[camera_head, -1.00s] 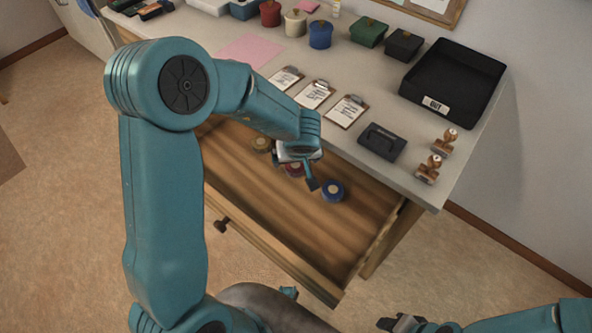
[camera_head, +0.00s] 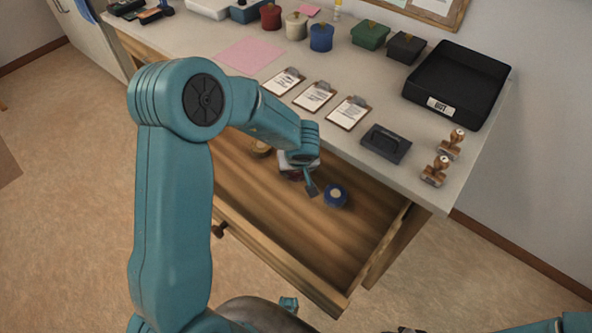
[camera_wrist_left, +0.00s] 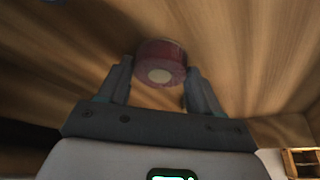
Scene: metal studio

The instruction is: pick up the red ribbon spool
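The red ribbon spool (camera_wrist_left: 162,55) lies in the open wooden drawer, seen in the left wrist view with its pale core facing the camera. My left gripper (camera_wrist_left: 160,78) is open, with one finger on each side of the spool's near part; I cannot tell whether either finger touches it. In the head view my left gripper (camera_head: 299,182) is low in the drawer and hides most or all of the red spool. My right gripper (camera_head: 405,330) barely shows at the bottom edge, so its opening cannot be seen.
A blue spool (camera_head: 335,195) lies just right of my left gripper, and a tan spool (camera_head: 261,149) lies to its left. The drawer front (camera_head: 275,262) and desk edge bound the space. The drawer floor to the right is clear. Clipboards, stamps and a black tray (camera_head: 455,84) stand on the desktop.

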